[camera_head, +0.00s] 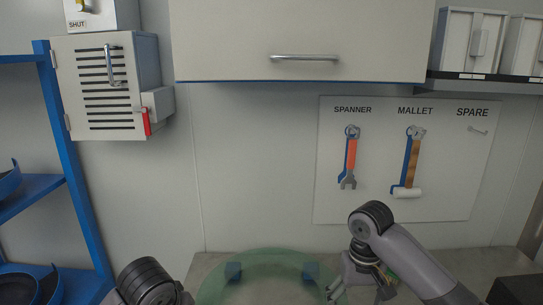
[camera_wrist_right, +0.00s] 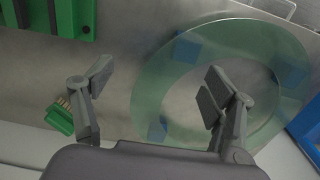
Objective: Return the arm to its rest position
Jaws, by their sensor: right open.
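My right arm comes in from the lower right in the head view. Its gripper (camera_head: 345,285) points down over the worktop, near the right edge of a translucent green ring (camera_head: 232,262). In the right wrist view the two fingers of the right gripper (camera_wrist_right: 152,92) are spread apart with nothing between them. The ring also shows there (camera_wrist_right: 150,75), partly behind one finger. Part of my left arm shows at the bottom of the head view; its gripper is out of the picture.
Blue blocks (camera_head: 233,270) show at the ring. A small green part (camera_wrist_right: 60,118) and a larger green part (camera_wrist_right: 70,15) lie on the worktop (camera_wrist_right: 115,45). A board (camera_head: 380,205) with a spanner (camera_head: 350,155) and mallet (camera_head: 411,165) hangs behind. A cabinet (camera_head: 300,35) is above. Blue shelving (camera_head: 70,160) stands left.

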